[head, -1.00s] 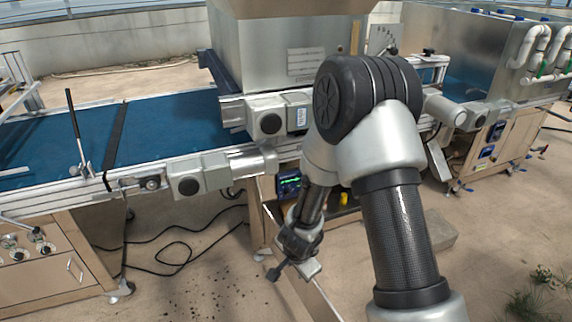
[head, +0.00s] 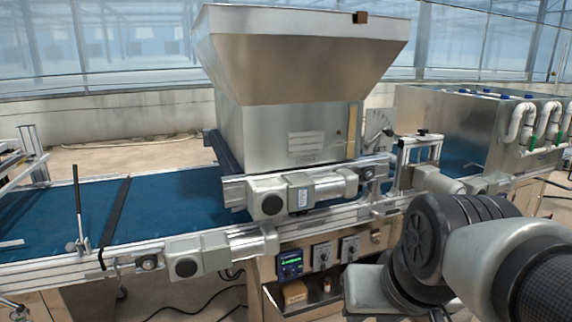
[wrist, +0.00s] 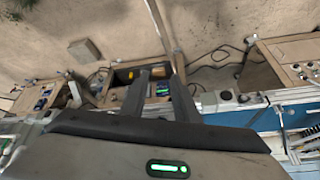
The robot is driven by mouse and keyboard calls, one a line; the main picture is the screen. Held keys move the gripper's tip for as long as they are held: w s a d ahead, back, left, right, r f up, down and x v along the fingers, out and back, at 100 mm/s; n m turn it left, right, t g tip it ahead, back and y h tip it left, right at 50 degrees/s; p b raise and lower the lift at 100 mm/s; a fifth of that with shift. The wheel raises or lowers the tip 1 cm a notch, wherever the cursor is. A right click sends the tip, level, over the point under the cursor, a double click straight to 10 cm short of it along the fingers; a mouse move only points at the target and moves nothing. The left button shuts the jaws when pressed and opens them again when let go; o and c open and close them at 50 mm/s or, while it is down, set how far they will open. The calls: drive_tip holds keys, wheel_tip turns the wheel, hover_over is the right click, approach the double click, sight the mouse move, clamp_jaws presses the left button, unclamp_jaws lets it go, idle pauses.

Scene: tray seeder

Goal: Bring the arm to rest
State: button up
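My arm (head: 440,250) is folded low at the right of the head view, with its dark joint in front of the machine's right part. My gripper is outside the head view. In the wrist view my gripper (wrist: 160,70) shows two dark fingers with a gap between them; it is open, and I see nothing held. Behind the fingers are the control cabinet and the floor.
The seeder's steel hopper (head: 290,100) stands over the blue belt (head: 160,208). A control panel (head: 290,264) and an open shelf (head: 300,298) are below. A steel tank with white pipes (head: 450,120) is at right. A black-handled lever (head: 78,205) rises at left.

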wheel_tip(320, 180, up, 20)
drive_tip(key=s+d+p, duration=0.1)
drive_tip(key=s+p, duration=0.1)
drive_tip(key=p, duration=1.7)
drive_tip(key=shift+s+d+h, duration=0.2)
drive_tip(key=shift+d+h, duration=0.05)
drive_tip(key=shift+h, duration=0.05)
